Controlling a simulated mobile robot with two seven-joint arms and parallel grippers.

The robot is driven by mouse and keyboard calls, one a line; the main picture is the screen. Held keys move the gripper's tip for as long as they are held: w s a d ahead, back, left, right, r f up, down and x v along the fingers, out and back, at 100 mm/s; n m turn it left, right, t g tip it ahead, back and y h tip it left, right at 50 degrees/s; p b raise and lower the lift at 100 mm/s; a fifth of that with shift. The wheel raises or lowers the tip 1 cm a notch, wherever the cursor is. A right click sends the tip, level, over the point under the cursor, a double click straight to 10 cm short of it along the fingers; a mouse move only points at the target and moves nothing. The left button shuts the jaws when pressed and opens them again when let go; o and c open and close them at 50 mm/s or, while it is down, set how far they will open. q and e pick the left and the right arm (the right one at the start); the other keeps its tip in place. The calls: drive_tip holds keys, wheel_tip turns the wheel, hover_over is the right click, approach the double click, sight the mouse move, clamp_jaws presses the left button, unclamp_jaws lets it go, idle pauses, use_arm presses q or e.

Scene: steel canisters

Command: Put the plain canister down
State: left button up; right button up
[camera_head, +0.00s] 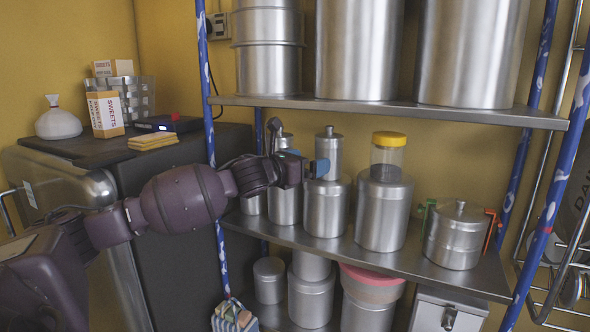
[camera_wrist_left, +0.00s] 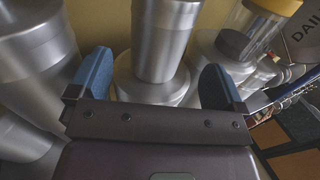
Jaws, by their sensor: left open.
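A small plain steel canister (camera_head: 329,147) with a knobbed lid stands upright on top of a wider steel canister (camera_head: 325,211) on the middle shelf. My left gripper (camera_head: 318,168) is at its lower left side and hides part of its base. In the left wrist view the small canister (camera_wrist_left: 160,38) stands between and beyond the two blue fingers of my left gripper (camera_wrist_left: 155,80). The fingers are wide apart, with a gap on each side of it. Its foot rests on the lid of the wider canister (camera_wrist_left: 151,88). My right gripper is not in view.
A yellow-lidded clear jar (camera_head: 387,155) stands on a large canister (camera_head: 383,210) to the right. A canister with green and orange handles (camera_head: 456,235) is farther right. The upper shelf (camera_head: 390,108) overhangs closely. Blue posts (camera_head: 543,215) frame the rack.

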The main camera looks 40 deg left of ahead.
use_arm(q)
drive_tip(key=shift+s+a+b, duration=0.15)
drive_tip(key=shift+s+b, duration=0.05)
drive_tip(key=shift+s, duration=0.85)
drive_tip(key=shift+s+a+b, duration=0.15)
drive_tip(key=shift+s, duration=0.85)
drive_tip(key=s+d+f+n+g+y, duration=0.1)
drive_tip(key=s+d+f+n+g, duration=0.1)
drive_tip(key=s+f+n, duration=0.5)
drive_tip(key=s+d+f+n+g+y, duration=0.1)
drive_tip(key=d+f+n+g+y, duration=0.3)
drive_tip(key=f, duration=0.7)
drive_tip(key=s+d+f+n+h, duration=0.1)
drive_tip(key=s+f+n, duration=0.3)
drive_tip(key=f+n, duration=0.4)
drive_tip(key=s+d+f+n+g, duration=0.35)
drive_tip(key=s+n, duration=0.25)
drive_tip(key=s, duration=0.2)
drive_tip(key=s+d+f+n+g, duration=0.2)
drive_tip(key=s+d+f+n, duration=0.2)
drive_tip(key=s+n, duration=0.25)
drive_tip(key=s+d+f+n+g, duration=0.35)
drive_tip(key=s+n, duration=0.25)
drive_tip(key=s, duration=0.2)
drive_tip(key=w+f+t+h, duration=0.1)
drive_tip(key=w+f+t, duration=0.6)
drive_tip(key=f+t, duration=0.2)
drive_tip(key=shift+w+f+m, duration=0.2)
drive_tip(key=shift+f+m, duration=0.15)
drive_tip(key=shift+f, duration=0.45)
